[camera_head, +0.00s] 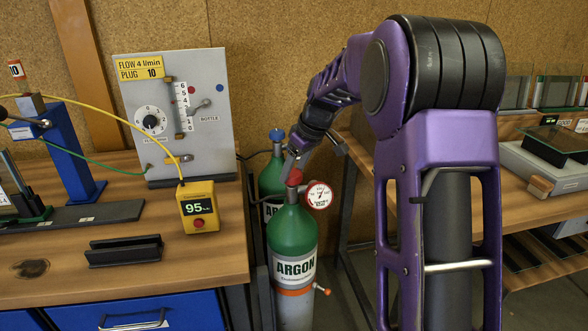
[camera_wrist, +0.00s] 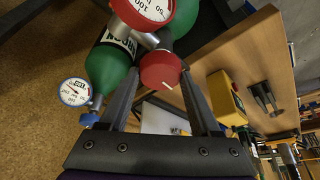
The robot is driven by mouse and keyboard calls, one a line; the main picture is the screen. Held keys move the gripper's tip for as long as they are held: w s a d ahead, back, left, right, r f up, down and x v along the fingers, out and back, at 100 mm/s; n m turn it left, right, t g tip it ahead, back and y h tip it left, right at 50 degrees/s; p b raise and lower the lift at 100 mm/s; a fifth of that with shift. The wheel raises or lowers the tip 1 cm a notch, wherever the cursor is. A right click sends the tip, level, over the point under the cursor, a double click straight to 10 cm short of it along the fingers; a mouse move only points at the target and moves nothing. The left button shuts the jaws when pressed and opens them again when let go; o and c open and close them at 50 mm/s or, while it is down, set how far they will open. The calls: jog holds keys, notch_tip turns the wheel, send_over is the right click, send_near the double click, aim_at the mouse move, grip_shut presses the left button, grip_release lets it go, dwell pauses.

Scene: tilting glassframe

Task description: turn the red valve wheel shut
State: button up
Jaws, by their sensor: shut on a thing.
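The red valve wheel (camera_head: 294,177) sits on top of the front green argon cylinder (camera_head: 293,235). A round gauge (camera_head: 319,195) with a red rim is beside it on the right. In the wrist view the red valve wheel (camera_wrist: 160,70) shows a white mark and lies between the two fingers. My gripper (camera_wrist: 160,82) is shut on the wheel, one finger on each side. In the head view my gripper (camera_head: 292,163) comes down on the wheel from above, and its fingers are small and partly hidden.
A second argon cylinder (camera_head: 270,180) with a blue wheel (camera_head: 277,135) stands close behind. The left bench (camera_head: 130,270) carries a flow panel (camera_head: 205,110) and a yellow meter (camera_head: 198,207) reading 95. Another bench (camera_head: 530,205) is at the right.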

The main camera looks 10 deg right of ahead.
jog(key=m, duration=0.2)
jog(key=m+t+h, duration=0.1)
jog(key=m, duration=0.1)
jog(key=shift+a+r+p, duration=0.15)
jog(key=shift+a+p, duration=0.05)
jog(key=shift+p, duration=0.2)
jog(key=m+h+p, duration=0.1)
jog(key=m+h, duration=0.1)
jog(key=m, duration=0.2)
jog(key=shift+a+m+p, duration=0.15)
jog(key=shift+m+p, duration=0.15)
jog(key=shift+p, duration=0.05)
jog(key=m+h+p, duration=0.1)
jog(key=m+h, duration=0.1)
jog(key=m, duration=0.2)
jog(key=shift+m, duration=0.3)
jog(key=shift+a+m+g+h+p, duration=0.1)
jog(key=shift+m+g+h+p, duration=0.45)
jog(key=shift+m, duration=1.15)
jog(key=o, duration=1.4)
jog(key=p+v, duration=0.1)
jog(key=v, duration=1.6)
jog(key=shift+w+r, duration=0.1)
jog(key=shift+w, duration=0.05)
